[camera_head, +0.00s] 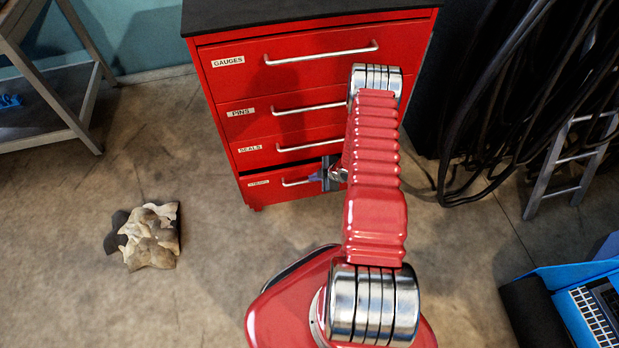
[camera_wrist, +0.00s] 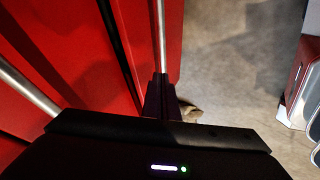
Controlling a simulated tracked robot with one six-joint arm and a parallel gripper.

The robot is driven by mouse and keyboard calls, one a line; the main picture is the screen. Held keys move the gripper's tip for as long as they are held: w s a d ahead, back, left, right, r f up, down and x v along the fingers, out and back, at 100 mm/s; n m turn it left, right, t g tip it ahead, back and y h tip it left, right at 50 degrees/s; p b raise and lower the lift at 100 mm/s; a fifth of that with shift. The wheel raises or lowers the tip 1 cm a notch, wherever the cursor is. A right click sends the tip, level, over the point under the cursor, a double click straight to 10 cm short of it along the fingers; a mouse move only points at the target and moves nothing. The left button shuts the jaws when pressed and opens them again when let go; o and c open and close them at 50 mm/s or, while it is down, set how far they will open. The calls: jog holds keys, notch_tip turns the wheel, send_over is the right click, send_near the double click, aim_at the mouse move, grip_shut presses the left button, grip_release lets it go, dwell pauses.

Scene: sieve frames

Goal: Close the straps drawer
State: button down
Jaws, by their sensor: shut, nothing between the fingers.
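A red cabinet (camera_head: 222,90) holds a stack of drawers. The bottom drawer (camera_head: 268,193) has a label too small to read; the labels above it read GAUGES, PINS and SEALS. A dark gap shows along its top edge, so it stands slightly out. Its metal bar handle (camera_head: 297,182) is partly hidden by my gripper (camera_head: 323,176). My gripper is shut and empty, at the right part of this drawer's front. In the wrist view the fingers (camera_wrist: 158,98) are by the handle bar (camera_wrist: 160,35), in front of the red drawer front (camera_wrist: 138,40); I cannot tell whether they touch.
A crumpled cloth-like heap (camera_head: 150,236) lies on the floor left of the cabinet. A grey metal stand (camera_head: 48,95) is at the left. Black hoses (camera_head: 480,110) hang at the right, near a small ladder (camera_head: 570,165). A blue case (camera_head: 575,290) sits at the lower right.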

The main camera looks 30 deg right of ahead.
jog(key=v, duration=0.6)
jog(key=c, duration=2.5)
grip_release()
jog(key=shift+c, duration=0.2)
